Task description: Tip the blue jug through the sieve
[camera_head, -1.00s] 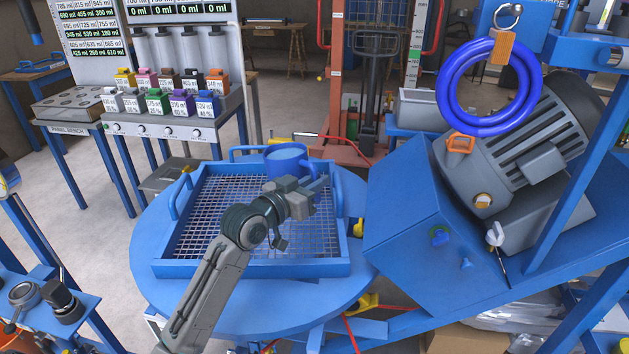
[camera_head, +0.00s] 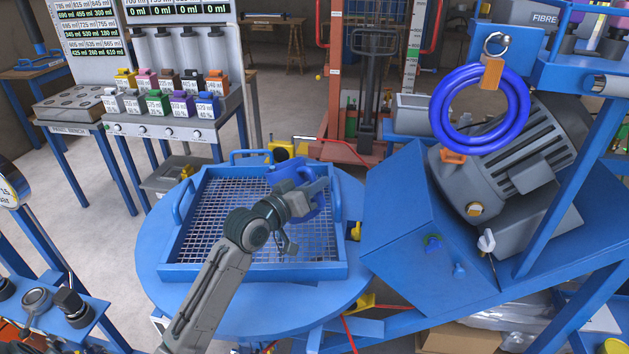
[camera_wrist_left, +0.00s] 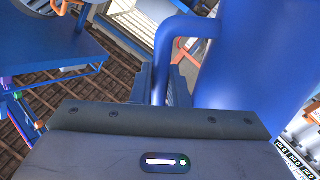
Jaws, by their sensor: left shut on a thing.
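The blue jug (camera_head: 287,173) is over the back right part of the sieve (camera_head: 166,270), a blue square frame with wire mesh and side handles. The jug is tilted well away from upright, and my gripper partly covers it. No stream from it is visible. My left gripper (camera_head: 314,190) is shut on the jug's handle. The left wrist view shows the jug's blue wall (camera_wrist_left: 255,65) and curved handle (camera_wrist_left: 168,50) close up, with the handle at the jaws. My right gripper is not in view.
The sieve rests on a round blue drum top (camera_head: 345,295). A blue machine with a grey motor (camera_head: 520,165) and a hanging blue hose coil (camera_head: 437,105) stands at right. A dispenser bench with several coloured bottles (camera_head: 160,104) stands back left. The front mesh is clear.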

